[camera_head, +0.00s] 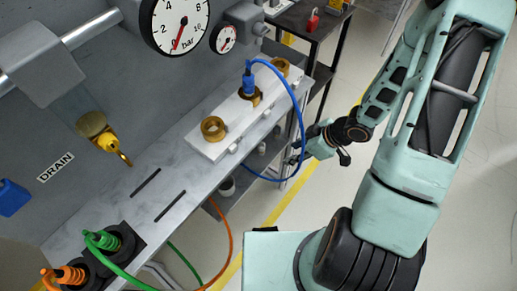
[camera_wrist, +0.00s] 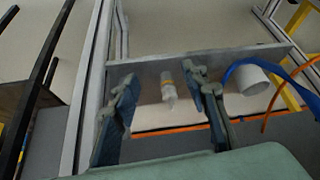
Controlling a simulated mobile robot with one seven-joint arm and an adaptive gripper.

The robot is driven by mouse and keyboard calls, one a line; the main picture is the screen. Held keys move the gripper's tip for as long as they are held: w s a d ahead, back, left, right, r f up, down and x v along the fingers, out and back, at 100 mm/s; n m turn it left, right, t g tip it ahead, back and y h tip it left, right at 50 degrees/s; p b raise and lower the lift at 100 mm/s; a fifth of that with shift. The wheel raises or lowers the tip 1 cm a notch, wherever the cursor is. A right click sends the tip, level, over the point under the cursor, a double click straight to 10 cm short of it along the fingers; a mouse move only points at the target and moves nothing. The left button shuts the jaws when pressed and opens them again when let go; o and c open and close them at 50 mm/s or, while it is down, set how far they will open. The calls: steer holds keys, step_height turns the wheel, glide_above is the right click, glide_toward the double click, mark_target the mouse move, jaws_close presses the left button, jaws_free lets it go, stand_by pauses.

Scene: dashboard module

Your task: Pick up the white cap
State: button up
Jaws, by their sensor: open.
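In the wrist view, a small whitish cylindrical piece (camera_wrist: 168,88) with a narrower end lies on a grey shelf, framed between my two fingers. A larger white cylinder (camera_wrist: 250,78), like an open cap or cup, is on the same shelf right of my right finger. I cannot tell for certain which is the white cap. My gripper (camera_wrist: 165,80) is open, with nothing held between its fingers. In the head view my gripper (camera_head: 318,152) is beside the bench's right side, near the lower shelf.
A blue hose (camera_head: 300,110) loops from the bench top down near my gripper and crosses by the white cylinder in the wrist view. The bench top (camera_head: 165,165) overhangs the lower shelf. A metal frame post (camera_wrist: 88,95) stands left of my fingers. Orange hose (camera_head: 228,235) hangs below.

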mark_target(261, 144)
steer(key=w+a+f+b, duration=0.1)
steer(key=a, duration=0.2)
steer(key=w+a+f+b, duration=0.2)
steer(key=a, duration=0.2)
steer(key=w+a+f+b, duration=0.1)
steer(key=w+a, duration=0.1)
steer(key=a, duration=0.1)
steer(key=shift+w+a+f, duration=0.2)
steer(key=shift+a, duration=0.05)
jaws_close()
